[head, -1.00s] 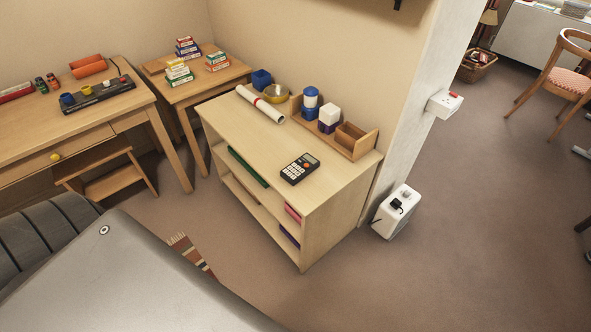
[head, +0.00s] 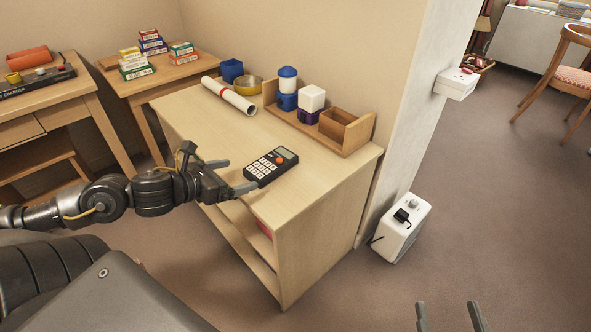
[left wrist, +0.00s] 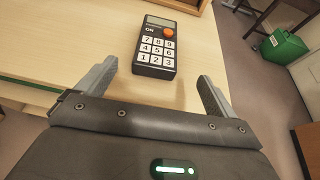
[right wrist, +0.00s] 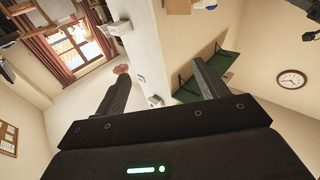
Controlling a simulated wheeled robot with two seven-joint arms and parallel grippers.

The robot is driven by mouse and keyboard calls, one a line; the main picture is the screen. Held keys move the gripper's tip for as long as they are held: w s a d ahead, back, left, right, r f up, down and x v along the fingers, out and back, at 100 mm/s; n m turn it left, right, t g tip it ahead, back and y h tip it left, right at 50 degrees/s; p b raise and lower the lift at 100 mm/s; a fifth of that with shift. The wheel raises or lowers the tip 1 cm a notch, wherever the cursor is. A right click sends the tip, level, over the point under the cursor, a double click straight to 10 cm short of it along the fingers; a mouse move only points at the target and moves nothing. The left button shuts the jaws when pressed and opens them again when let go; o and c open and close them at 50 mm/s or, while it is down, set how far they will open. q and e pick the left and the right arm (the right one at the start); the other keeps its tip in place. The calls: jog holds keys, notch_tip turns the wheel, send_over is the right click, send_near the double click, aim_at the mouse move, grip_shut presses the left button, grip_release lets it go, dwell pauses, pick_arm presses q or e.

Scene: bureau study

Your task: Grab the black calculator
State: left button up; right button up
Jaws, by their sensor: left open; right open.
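The black calculator (head: 271,167) with white keys and an orange button lies flat on the top of the light wood shelf unit (head: 200,125), close to its front edge. My left gripper (head: 236,174) is open beside the calculator's near left end, its fingers pointing toward it. In the left wrist view the calculator (left wrist: 156,48) lies ahead of the open fingers (left wrist: 153,83), roughly centred between them, with nothing held. My right gripper (head: 450,318) shows only its fingertips at the bottom of the head view. In the right wrist view it is open and empty (right wrist: 160,85).
A white box (head: 402,228) stands on the floor at right. The wall rises behind.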

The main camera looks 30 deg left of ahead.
aim_at(262, 168)
pick_arm(q)
jog(key=b+x, duration=0.1)
jog(key=x, duration=0.1)
jog(key=shift+w+f+b, duration=0.25)
jog(key=shift+w+b, duration=0.1)
jog(key=shift+b, duration=0.05)
jog(key=shift+x, duration=1.25)
pick_arm(e)
jog(key=shift+s+d+r+t+y, duration=0.15)
jog(key=shift+r+t+y, duration=0.3)
jog(key=shift+r+t, duration=0.35)
jog(key=shift+s+r+t+y, duration=0.2)
jog(key=shift+r+t+y, duration=0.3)
jog(key=shift+r, duration=0.45)
jog(key=shift+s+d+r+t+y, duration=0.15)
jog(key=shift+r+t+y, duration=0.2)
jog(key=shift+r+t, duration=0.45)
jog(key=shift+a+r, duration=0.1)
pick_arm(q)
jog(key=shift+w+f+b, duration=0.1)
jog(key=shift+w+b, duration=0.3)
jog(key=shift+w, duration=0.25)
jog(key=shift+x, duration=1.95)
pick_arm(e)
jog(key=shift+s+d+r+t, duration=0.1)
jog(key=shift+d+r+t, duration=0.2)
pick_arm(q)
jog(key=c, duration=1.2)
